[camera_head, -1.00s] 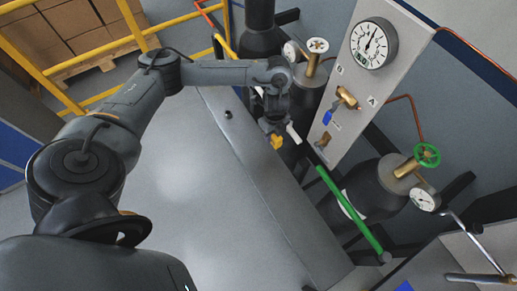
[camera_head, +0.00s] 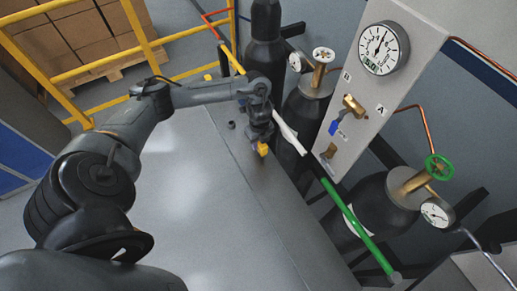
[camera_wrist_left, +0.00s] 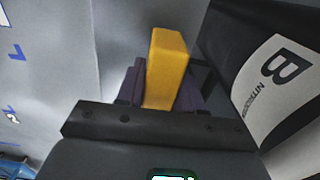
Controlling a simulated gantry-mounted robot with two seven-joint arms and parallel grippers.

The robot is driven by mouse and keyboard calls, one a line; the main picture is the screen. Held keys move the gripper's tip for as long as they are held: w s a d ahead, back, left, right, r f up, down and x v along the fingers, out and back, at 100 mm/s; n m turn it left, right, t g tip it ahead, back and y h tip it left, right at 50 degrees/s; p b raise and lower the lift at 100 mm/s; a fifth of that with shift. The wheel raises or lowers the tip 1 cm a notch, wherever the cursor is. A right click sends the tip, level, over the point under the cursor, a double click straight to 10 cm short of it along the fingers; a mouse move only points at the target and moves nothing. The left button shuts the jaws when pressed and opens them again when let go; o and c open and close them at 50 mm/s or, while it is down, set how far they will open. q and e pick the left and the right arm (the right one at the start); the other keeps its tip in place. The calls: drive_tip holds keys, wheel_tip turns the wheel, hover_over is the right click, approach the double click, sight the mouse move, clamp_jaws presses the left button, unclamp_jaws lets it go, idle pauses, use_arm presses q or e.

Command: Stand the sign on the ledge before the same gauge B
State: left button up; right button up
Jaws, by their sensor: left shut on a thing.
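My left gripper (camera_head: 260,145) is shut on a yellow block-like piece, seen between the dark fingers in the left wrist view (camera_wrist_left: 166,68). I take this piece to be the sign; no writing shows on it. The gripper is over the long grey ledge (camera_head: 275,205), beside the dark cylinders. I cannot tell whether the piece touches the ledge. A small gauge (camera_head: 295,61) sits at the cylinder behind the gripper. A cylinder label with a large B (camera_wrist_left: 288,66) shows right of the gripper in the wrist view. My right gripper is not in view.
A small dark knob-like object (camera_head: 231,125) is on the grey surface left of the gripper. A panel (camera_head: 405,35) with a large dial (camera_head: 384,48), valves and letters B and A stands to the right. A yellow railing (camera_head: 100,60) is behind.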

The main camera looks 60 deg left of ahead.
sight(259, 147)
use_arm(q)
drive_tip(key=shift+a+f, duration=0.2)
drive_tip(key=shift+a, duration=0.1)
drive_tip(key=shift+f+b, duration=0.45)
drive_tip(key=shift+f, duration=1.5)
drive_tip(key=shift+f, duration=0.1)
drive_tip(key=o, duration=1)
drive_tip(key=shift+o, duration=0.2)
